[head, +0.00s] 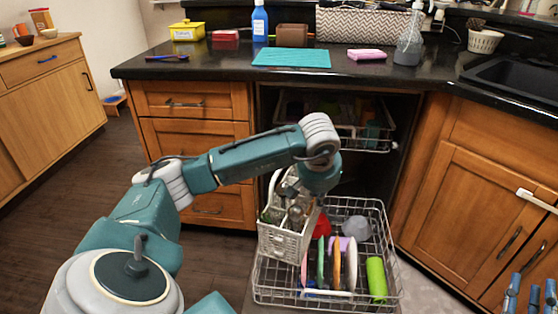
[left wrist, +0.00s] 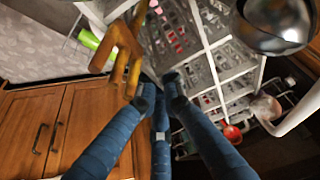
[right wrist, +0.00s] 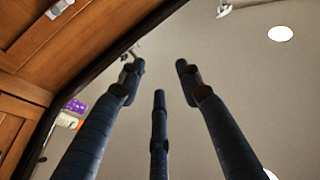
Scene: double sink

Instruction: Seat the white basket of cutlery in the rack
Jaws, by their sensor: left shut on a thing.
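The white basket (head: 283,242) holds cutlery and is at the left side of the wire rack (head: 328,303), overlapping its left rim in the head view. I cannot tell whether its base touches the rack floor. My left gripper (head: 293,190) is over the basket, shut on it near its top; the arm partly hides the grip. In the left wrist view the fingertips (left wrist: 160,86) are at the basket's lattice (left wrist: 205,48), beside a wooden utensil (left wrist: 122,45) and a shiny metal bowl-shaped utensil (left wrist: 275,25). My right gripper (head: 532,287) is open and empty at the lower right.
Coloured plates (head: 337,262), a red item (head: 321,226), a clear bowl (head: 356,228) and a green cup (head: 376,279) occupy the rack. An upper rack (head: 350,139) sits inside the cabinet opening. The countertop (head: 215,67) overhangs behind; cabinet doors (head: 470,205) flank the right.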

